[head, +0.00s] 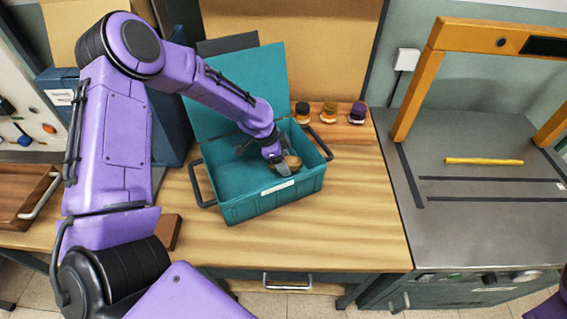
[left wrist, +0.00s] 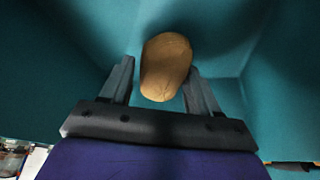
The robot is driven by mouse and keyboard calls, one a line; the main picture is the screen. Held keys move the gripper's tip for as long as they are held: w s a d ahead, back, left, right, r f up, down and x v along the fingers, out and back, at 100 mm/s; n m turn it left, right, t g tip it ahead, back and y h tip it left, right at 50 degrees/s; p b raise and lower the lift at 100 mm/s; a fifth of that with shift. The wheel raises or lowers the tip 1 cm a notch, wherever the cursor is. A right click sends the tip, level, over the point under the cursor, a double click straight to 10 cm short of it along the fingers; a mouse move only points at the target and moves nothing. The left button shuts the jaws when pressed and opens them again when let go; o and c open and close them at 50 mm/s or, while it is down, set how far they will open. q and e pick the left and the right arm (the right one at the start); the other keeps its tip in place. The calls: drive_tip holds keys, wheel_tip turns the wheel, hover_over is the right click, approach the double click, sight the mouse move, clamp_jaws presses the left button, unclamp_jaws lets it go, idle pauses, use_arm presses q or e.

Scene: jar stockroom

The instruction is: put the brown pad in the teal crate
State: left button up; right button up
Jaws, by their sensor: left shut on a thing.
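The brown pad (left wrist: 166,68), rounded and tan-brown, is between the fingers of my left gripper (left wrist: 162,88) in the left wrist view. In the head view the brown pad (head: 292,162) shows partly beside my left gripper (head: 279,165), which is shut on it. Both are inside the open teal crate (head: 262,203), toward its right side. The teal walls surround the pad in the left wrist view. Whether the pad touches the crate floor I cannot tell. The crate's lid stands open at the back. My right gripper is not in view.
Several small dark-lidded jars (head: 330,112) stand on a wooden block behind the crate. A dark brown flat thing (head: 170,232) lies left of the crate, partly behind my arm. A wooden tray (head: 22,195) is far left. A yellow rod (head: 484,161) lies on the grey bench at right.

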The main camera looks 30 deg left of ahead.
use_arm(q)
drive_tip(key=shift+w+f, duration=0.1)
drive_tip(key=shift+f, duration=0.8)
drive_tip(key=o, duration=1)
drive_tip(key=shift+f, duration=0.15)
drive_tip(key=shift+o, duration=0.2)
drive_tip(key=shift+r, duration=0.4)
drive_tip(key=v, duration=1.1)
drive_tip(key=shift+a+r, duration=0.15)
drive_tip(key=shift+r, duration=0.1)
